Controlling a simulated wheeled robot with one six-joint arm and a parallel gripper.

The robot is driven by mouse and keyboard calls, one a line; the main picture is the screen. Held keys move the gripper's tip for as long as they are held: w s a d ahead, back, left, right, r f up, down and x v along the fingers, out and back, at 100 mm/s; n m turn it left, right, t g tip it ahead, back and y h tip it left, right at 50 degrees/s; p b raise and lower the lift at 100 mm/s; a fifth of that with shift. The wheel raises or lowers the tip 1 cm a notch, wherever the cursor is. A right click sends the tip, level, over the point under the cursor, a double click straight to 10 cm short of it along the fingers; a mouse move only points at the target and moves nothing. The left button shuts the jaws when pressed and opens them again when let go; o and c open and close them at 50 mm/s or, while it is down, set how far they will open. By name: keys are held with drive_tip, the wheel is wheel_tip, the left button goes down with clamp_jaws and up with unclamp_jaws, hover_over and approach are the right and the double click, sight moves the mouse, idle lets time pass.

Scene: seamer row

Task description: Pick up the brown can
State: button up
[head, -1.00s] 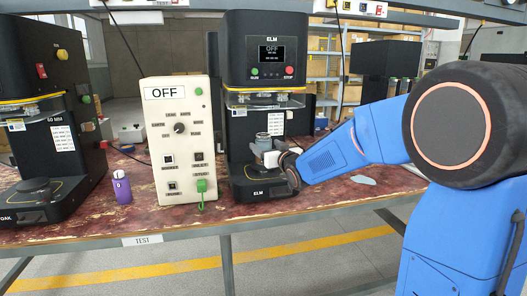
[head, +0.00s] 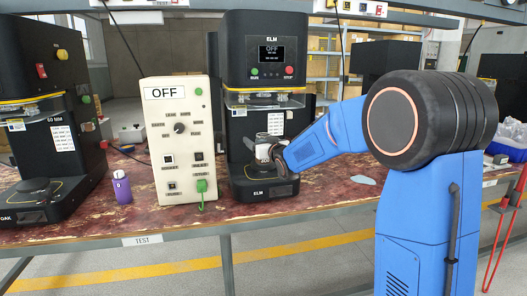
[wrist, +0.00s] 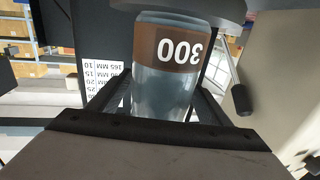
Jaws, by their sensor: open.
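The can with a brown band (wrist: 165,48) is large in the wrist view, where its number, apparently 300, shows upside down; the rest of it is bare grey metal. In the head view the can (head: 262,138) stands upright on the lower plate of the middle black machine marked ELM (head: 262,190). My gripper (head: 272,154) is at the can from the right in the head view. In the wrist view its jaws (wrist: 158,98) are open, one on each side of the can. I cannot tell whether they touch it.
A cream control box (head: 180,140) reading OFF stands left of the machine, with a purple bottle (head: 122,188) beside it. Another black machine (head: 40,120) is at far left. The machine's clear guard (head: 262,101) is above the can. The table (head: 330,190) is mostly clear to the right.

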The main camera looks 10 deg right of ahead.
drive_tip(key=c, duration=1.4)
